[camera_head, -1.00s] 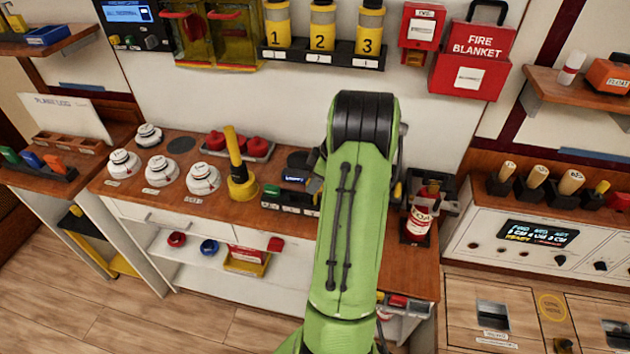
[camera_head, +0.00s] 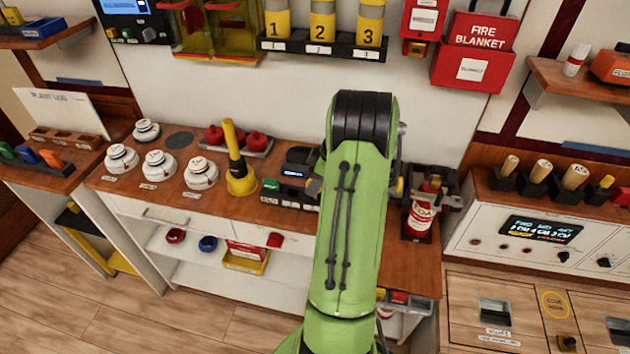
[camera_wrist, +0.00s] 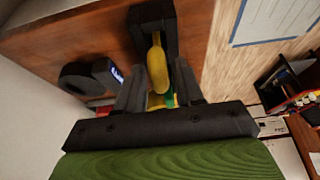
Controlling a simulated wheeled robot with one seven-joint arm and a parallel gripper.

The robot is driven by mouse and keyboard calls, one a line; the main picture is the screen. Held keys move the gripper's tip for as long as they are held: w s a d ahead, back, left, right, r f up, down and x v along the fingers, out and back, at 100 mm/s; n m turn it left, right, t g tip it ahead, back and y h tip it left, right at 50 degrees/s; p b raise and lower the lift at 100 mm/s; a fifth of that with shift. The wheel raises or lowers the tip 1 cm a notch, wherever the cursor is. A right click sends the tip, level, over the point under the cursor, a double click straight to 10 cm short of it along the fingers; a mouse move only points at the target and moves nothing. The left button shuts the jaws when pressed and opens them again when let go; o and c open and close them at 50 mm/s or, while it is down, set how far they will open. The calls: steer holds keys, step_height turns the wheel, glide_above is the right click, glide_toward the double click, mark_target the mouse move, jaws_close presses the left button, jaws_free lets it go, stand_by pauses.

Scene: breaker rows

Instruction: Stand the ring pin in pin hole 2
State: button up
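In the wrist view, the two dark fingers of my gripper (camera_wrist: 158,78) stand apart. A yellow, rounded piece (camera_wrist: 157,68), perhaps the ring pin, lies between and beyond them. I see no clear contact with either finger. A black block (camera_wrist: 150,25) lies behind the yellow piece, and a bit of green shows below it. In the head view, my green arm covers the gripper and most of this spot. A dark labelled rack (camera_head: 290,198) with a green piece at its left end shows beside the arm. I cannot make out pin hole 2.
A yellow cone-shaped tool (camera_head: 236,165) stands left of the rack. A dark device with a lit screen (camera_head: 294,171) sits behind the rack. White detectors (camera_head: 160,165) stand further left. A red extinguisher (camera_head: 420,215) stands right of my arm. The bench front between cone and detectors is narrow.

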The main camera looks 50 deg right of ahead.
steer(key=shift+o, duration=1.1)
steer(key=p+v, duration=0.4)
steer(key=v, duration=1.2)
steer(key=shift+w, duration=0.1)
